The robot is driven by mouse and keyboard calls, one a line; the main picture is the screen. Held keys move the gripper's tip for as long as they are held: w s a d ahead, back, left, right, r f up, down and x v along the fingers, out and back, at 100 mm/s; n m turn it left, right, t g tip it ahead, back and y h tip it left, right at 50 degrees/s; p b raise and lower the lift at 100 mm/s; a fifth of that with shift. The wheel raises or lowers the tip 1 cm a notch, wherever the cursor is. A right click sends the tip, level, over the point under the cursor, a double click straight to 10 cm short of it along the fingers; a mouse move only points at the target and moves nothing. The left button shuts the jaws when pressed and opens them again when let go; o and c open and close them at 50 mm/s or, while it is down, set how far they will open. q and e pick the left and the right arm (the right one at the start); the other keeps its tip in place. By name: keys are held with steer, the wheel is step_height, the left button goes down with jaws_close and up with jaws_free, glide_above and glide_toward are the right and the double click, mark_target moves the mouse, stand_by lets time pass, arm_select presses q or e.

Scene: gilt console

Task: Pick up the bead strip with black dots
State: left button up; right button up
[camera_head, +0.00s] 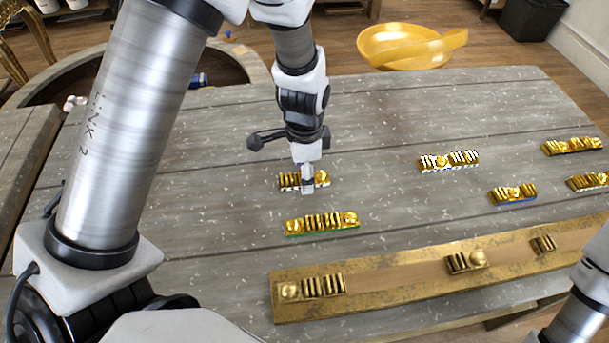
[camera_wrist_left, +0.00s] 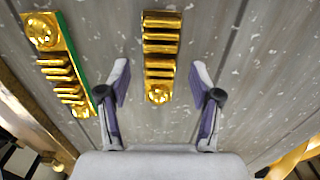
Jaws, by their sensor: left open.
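My left gripper (camera_head: 308,186) points down over a short gold bead strip (camera_head: 290,181) on the grey table and hides part of it. In the left wrist view the gripper (camera_wrist_left: 160,76) is open, its fingers on either side of the near end of this strip (camera_wrist_left: 161,45), which has several bars and a round bead. I cannot make out black dots on its edge. Another gold strip (camera_head: 448,161), farther right, has a pale edge with dark marks, too small to read surely. My right arm shows at the lower right; its gripper is out of view.
A green-edged gold strip (camera_head: 322,223) lies close in front of the left gripper. More strips lie at right, including a blue-edged one (camera_head: 513,194). A long gilt board (camera_head: 400,275) with bead pieces runs along the front. A gold bowl (camera_head: 405,47) stands beyond the table.

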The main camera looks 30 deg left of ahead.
arm_select(q)
steer(key=shift+w+f, duration=0.1)
steer(key=shift+f, duration=0.3)
steer(key=c, duration=0.5)
jaws_close()
steer(key=shift+r, duration=0.15)
